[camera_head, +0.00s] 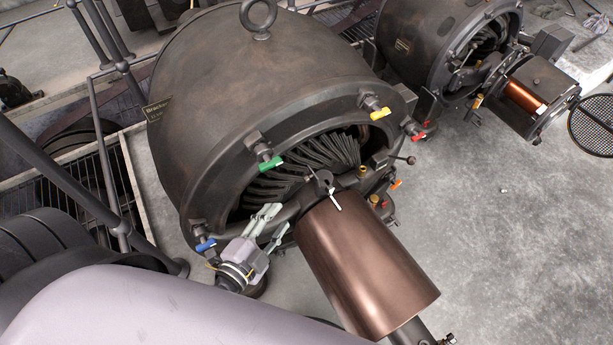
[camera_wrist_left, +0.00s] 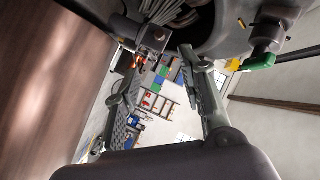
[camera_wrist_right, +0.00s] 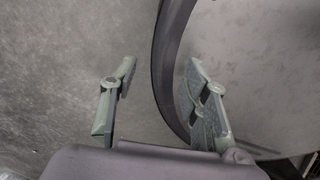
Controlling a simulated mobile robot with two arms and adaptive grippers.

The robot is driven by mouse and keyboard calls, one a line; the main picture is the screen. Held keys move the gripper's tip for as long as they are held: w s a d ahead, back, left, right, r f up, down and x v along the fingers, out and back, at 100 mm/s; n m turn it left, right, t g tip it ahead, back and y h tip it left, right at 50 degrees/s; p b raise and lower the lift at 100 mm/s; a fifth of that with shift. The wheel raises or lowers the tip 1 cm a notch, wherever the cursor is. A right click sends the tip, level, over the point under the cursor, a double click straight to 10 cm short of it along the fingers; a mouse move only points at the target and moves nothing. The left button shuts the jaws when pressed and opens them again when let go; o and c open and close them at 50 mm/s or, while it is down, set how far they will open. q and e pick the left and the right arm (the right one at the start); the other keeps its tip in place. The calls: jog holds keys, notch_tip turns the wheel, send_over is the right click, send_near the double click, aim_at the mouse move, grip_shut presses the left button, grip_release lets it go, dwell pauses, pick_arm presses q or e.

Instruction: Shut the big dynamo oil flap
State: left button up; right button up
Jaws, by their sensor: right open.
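The big dynamo (camera_head: 262,75) is a dark, rounded housing in the middle of the head view, with a copper-brown cylinder (camera_head: 365,260) in front. A small dark fitting with a pale lever (camera_head: 334,199) sits on the bearing at the cylinder's inner end. It may be the oil flap, but I cannot tell whether it stands open. My left gripper (camera_head: 274,222) is open and empty, left of this fitting and apart from it. In the left wrist view its fingers (camera_wrist_left: 161,62) are spread beside the brown cylinder (camera_wrist_left: 45,80). My right gripper (camera_wrist_right: 160,66) is open and empty.
Coloured valve handles, green (camera_head: 271,163), blue (camera_head: 205,245) and yellow (camera_head: 380,114), ring the housing. A smaller dynamo (camera_head: 430,50) stands at the back right. A dark curved rim (camera_wrist_right: 168,70) passes between my right fingers. Clear concrete floor (camera_head: 520,240) lies to the right.

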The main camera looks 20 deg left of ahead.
pick_arm(q)
jog(key=p+x, duration=0.3)
jog(key=x, duration=1.1)
jog(key=shift+w+f, duration=0.15)
jog(key=shift+w, duration=0.05)
jog(key=shift+c, duration=0.3)
grip_shut()
